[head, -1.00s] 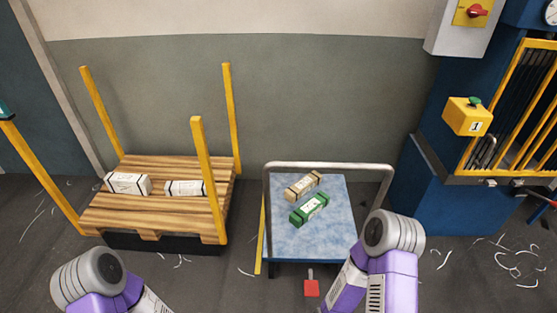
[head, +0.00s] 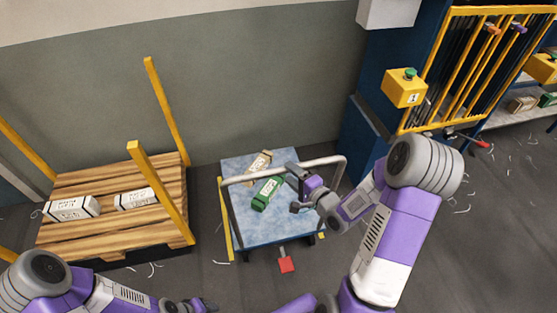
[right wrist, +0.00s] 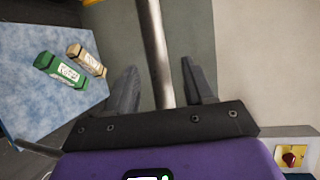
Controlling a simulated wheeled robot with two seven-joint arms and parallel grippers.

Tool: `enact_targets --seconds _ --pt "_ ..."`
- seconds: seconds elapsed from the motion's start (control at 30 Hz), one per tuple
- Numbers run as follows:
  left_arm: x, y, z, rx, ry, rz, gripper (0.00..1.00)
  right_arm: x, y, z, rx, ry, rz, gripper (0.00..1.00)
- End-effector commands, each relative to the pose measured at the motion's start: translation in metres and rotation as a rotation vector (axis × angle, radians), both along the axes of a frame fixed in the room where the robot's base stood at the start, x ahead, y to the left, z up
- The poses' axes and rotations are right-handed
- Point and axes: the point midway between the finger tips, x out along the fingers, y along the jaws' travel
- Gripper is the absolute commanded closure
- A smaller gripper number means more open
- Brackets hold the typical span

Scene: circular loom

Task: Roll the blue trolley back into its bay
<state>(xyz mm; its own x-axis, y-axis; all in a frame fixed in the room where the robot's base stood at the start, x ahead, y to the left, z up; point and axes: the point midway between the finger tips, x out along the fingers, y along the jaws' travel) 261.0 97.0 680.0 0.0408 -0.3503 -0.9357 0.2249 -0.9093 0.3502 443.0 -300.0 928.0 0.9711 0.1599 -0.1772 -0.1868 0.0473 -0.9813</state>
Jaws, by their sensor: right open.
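The blue trolley (head: 277,221) has a mottled blue deck and a grey tubular handle (head: 258,177) raised over its near part. A green bundle (head: 267,194) and a tan bundle (head: 258,163) lie on the deck. My right gripper (head: 299,190) is at the handle's bar. In the right wrist view its open fingers (right wrist: 159,72) stand on either side of the handle's bar (right wrist: 154,45); I cannot tell whether they touch it. My left gripper (head: 190,306) is low at the bottom edge, away from the trolley, its jaws unclear.
A red pedal (head: 287,264) sticks out at the trolley's near side. A yellow floor strip (head: 224,220) runs along its left. A wooden pallet (head: 110,228) with yellow posts and two white bundles stands left. A blue machine with a yellow button box (head: 404,88) stands right.

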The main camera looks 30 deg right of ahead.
Motion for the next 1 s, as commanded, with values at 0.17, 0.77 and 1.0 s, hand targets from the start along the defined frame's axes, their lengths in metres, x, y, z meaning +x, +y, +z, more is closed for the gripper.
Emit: enact_targets --seconds 0.17,0.77,1.0 --pt "0.000 0.000 -0.005 0.000 0.001 0.001 0.47 0.030 0.007 -0.008 -0.001 0.000 0.004 0.47" --pt "0.000 0.000 -0.007 0.000 0.000 0.000 0.47 0.056 0.010 -0.012 -0.001 0.004 0.001 0.55" --pt "0.000 0.000 -0.007 0.000 0.000 0.000 0.47 0.056 0.010 -0.012 -0.002 0.004 0.002 0.92"
